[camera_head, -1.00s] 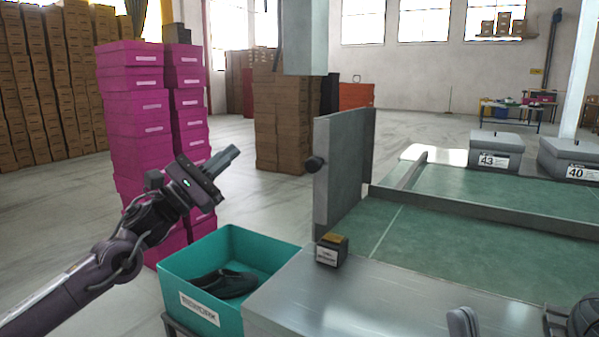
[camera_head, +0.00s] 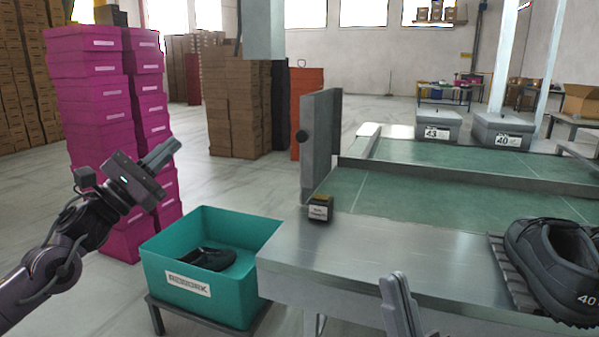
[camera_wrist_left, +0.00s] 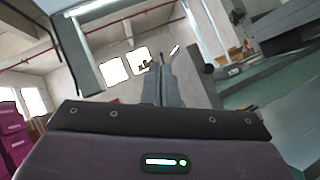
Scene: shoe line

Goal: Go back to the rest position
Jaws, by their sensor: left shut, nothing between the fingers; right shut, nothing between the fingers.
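My left gripper (camera_head: 160,154) is shut and empty, raised in front of the pink box stack and above the left side of the teal bin. In the left wrist view its closed fingers (camera_wrist_left: 160,82) point toward the far wall and windows. My right gripper (camera_head: 396,290) shows at the bottom edge, over the front of the metal table. It is shut with nothing held, and the rest of that arm is out of view.
A teal REWORK bin (camera_head: 190,305) holds a dark shoe (camera_head: 212,259). A black shoe marked 40 (camera_head: 553,268) rests on a ribbed stand at the right. Pink boxes (camera_head: 95,110) stand left.

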